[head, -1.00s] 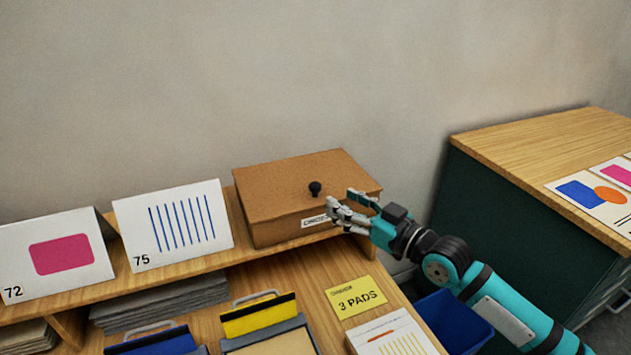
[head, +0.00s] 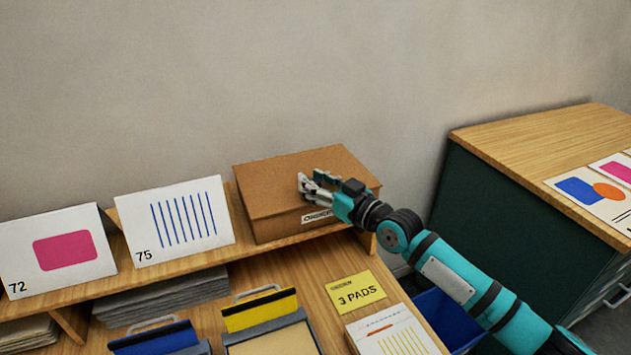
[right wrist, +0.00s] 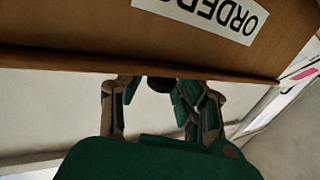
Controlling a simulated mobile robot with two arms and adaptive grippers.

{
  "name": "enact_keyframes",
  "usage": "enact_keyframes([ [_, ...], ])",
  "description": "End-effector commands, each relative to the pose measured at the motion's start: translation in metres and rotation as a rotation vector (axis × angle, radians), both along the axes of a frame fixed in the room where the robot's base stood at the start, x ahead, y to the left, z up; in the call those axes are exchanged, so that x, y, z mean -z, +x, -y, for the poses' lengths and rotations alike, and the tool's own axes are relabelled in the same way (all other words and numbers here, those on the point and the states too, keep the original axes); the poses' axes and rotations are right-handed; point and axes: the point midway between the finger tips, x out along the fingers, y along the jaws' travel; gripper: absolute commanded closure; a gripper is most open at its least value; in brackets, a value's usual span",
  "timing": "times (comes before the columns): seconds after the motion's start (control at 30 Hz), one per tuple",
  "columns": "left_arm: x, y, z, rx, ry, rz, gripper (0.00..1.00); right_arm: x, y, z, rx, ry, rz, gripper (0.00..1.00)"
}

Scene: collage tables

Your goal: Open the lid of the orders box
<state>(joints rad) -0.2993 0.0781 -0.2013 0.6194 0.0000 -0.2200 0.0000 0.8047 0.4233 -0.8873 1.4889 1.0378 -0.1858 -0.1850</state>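The orders box (head: 272,187) is a brown box with a flat lid, and the lid is down. Its white label (head: 317,216) is on the front, and the label (right wrist: 205,14) reads upside down in the right wrist view. My right gripper (head: 312,180) is over the lid's front part and hides the knob in the head view. In the right wrist view the black knob (right wrist: 160,84) shows between the two spread fingers of the gripper (right wrist: 161,97). I see no firm grip on it. My left gripper is not in view.
The box stands on a raised wooden shelf (head: 187,259) against the wall. Cards 72 (head: 55,252) and 75 (head: 175,222) stand to its left. Below are a yellow 3 PADS card (head: 355,293) and a blue bin (head: 445,318). Free air lies above the box.

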Motion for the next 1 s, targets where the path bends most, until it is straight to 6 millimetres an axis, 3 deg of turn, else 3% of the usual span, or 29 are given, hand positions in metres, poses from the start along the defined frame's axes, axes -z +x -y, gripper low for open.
enact_keyframes([
  [0.03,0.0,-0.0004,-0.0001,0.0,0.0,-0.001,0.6,0.0001,-0.0001,0.0002,0.0,0.0,0.0,0.75],
  [0.23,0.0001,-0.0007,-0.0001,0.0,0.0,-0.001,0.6,0.0001,-0.0001,0.0003,0.0,0.0,0.0,1.0],
  [0.83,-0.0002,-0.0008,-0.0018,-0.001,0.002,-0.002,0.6,0.0019,-0.0006,0.0007,0.0,-0.003,-0.004,1.0],
  [1.0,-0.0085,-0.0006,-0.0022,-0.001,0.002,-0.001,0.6,-0.0031,-0.0004,0.0001,0.0,-0.01,-0.021,1.0],
])
